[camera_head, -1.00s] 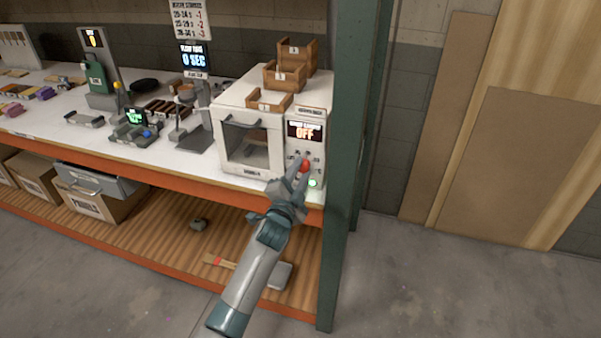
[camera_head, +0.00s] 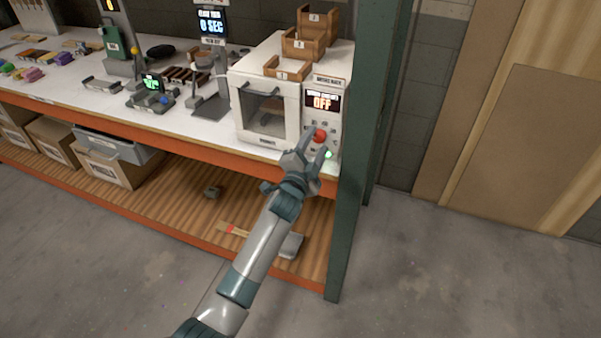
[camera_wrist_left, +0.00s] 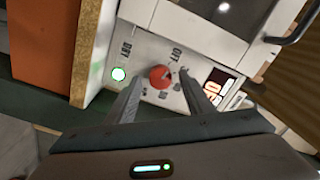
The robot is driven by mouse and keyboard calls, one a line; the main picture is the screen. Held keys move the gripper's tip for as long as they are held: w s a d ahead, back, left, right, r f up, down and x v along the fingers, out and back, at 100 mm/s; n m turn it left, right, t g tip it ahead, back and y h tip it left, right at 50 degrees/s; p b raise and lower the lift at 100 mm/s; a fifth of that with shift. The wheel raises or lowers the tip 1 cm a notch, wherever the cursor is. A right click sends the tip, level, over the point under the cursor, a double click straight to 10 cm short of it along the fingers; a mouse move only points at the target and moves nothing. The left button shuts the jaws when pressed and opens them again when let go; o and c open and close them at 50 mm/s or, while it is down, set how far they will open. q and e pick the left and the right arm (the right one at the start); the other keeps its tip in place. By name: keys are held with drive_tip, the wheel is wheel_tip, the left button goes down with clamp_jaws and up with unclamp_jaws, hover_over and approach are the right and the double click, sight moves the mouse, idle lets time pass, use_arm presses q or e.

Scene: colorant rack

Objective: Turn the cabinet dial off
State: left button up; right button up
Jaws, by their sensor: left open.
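The white cabinet (camera_head: 262,108) stands at the right end of the bench, with a glass door and a control panel on its right. The panel's display (camera_head: 322,101) reads OFF in orange. The red dial (camera_head: 319,135) sits below the display, with a lit green button (camera_head: 328,154) lower down. My left gripper (camera_head: 316,146) is open in front of the panel. In the left wrist view the red dial (camera_wrist_left: 160,76) shows between the two spread fingers (camera_wrist_left: 163,100), which appear apart from it. Printed OFF and DRY labels show on the panel. My right gripper is not in view.
Wooden bins (camera_head: 303,45) sit on top of the cabinet. A green rack post (camera_head: 372,120) stands close to the panel's right. Small devices and a scale (camera_head: 150,98) stand on the bench to the left. Boxes (camera_head: 105,165) lie on the lower shelf.

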use_arm(q)
drive_tip(key=b+v, duration=0.3)
drive_tip(key=v, duration=1.3)
drive_tip(key=shift+s, duration=0.35)
drive_tip(key=shift+a, duration=0.1)
drive_tip(key=s+a+f+n+g+y, duration=0.1)
drive_tip(key=a+f+n+g+y, duration=0.2)
drive_tip(key=f, duration=1.8)
drive_tip(key=s+a+f+n+g, duration=0.1)
drive_tip(key=s+a+f+g, duration=0.15)
drive_tip(key=s+f, duration=0.55)
drive_tip(key=s+a+f+n+g, duration=0.2)
drive_tip(key=s+a+f, duration=0.15)
drive_tip(key=f, duration=0.85)
drive_tip(key=s+a+f+n+g, duration=0.1)
drive_tip(key=s+a+f+g, duration=0.15)
drive_tip(key=s+f, duration=0.6)
drive_tip(key=s+a+f+n+g, duration=0.2)
drive_tip(key=s+f, duration=0.4)
drive_tip(key=s, duration=0.6)
drive_tip(key=s+a+f+n+g+y, duration=0.1)
drive_tip(key=s+a+f, duration=0.3)
drive_tip(key=s, duration=0.8)
drive_tip(key=s+a+f+n+g+y, duration=0.1)
drive_tip(key=s+a+f+n+g, duration=0.1)
drive_tip(key=s+f, duration=0.6)
drive_tip(key=s+a+g, duration=0.1)
drive_tip(key=s, duration=0.3)
drive_tip(key=shift+s+f+n, duration=0.25)
drive_tip(key=shift+n, duration=0.15)
